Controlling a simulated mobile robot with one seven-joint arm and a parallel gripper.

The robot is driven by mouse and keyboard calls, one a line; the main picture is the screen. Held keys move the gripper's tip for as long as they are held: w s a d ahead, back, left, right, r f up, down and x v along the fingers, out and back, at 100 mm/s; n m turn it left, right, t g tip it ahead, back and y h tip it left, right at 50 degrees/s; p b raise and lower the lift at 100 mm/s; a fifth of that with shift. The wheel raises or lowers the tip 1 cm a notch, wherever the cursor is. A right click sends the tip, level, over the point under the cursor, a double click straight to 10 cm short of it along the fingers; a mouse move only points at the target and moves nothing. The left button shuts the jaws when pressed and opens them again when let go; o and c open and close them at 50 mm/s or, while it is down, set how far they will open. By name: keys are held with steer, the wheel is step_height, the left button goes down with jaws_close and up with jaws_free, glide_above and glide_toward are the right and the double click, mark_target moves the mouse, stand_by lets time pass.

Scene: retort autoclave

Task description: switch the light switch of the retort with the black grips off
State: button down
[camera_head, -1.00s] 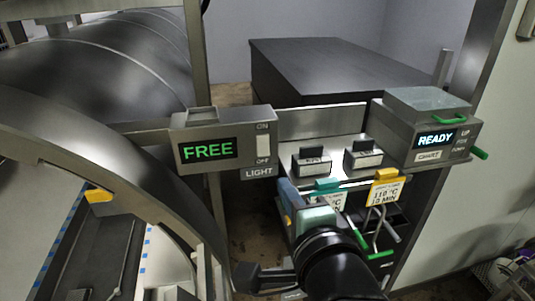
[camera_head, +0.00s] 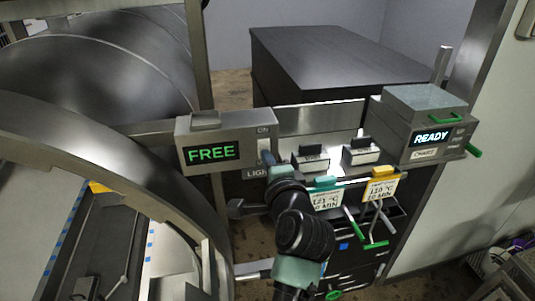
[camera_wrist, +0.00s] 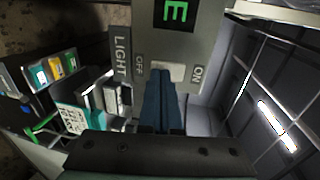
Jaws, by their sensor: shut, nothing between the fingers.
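The light switch (camera_head: 263,146) is a pale rocker on the grey control box (camera_head: 225,130) with the green FREE display, ON marked above and LIGHT beside its lower part. In the wrist view the switch (camera_wrist: 179,73) shows between the OFF and ON labels. My gripper (camera_head: 268,159) is shut and empty, its blue fingertips at the lower, OFF part of the switch. In the wrist view my gripper (camera_wrist: 160,73) covers part of the switch on the OFF side. I cannot tell whether the tips touch, or which end is pressed. I cannot make out black grips.
The retort's round steel body (camera_head: 90,60) and open mouth are at left. At right is a second box with a READY display (camera_head: 431,137). Tagged cards (camera_head: 380,190), green-handled levers (camera_head: 375,243) and two small black-topped units stand between them, close to my arm.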

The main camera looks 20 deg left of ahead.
steer(key=shift+w+a, duration=0.1)
stand_by(0.3)
steer(key=t+y+b, duration=0.1)
steer(key=b, duration=0.4)
steer(key=t+y+b, duration=0.1)
steer(key=t+b, duration=0.1)
steer(key=b, duration=0.4)
steer(key=shift+w+a+f, duration=0.15)
steer(key=shift+a+f, duration=0.05)
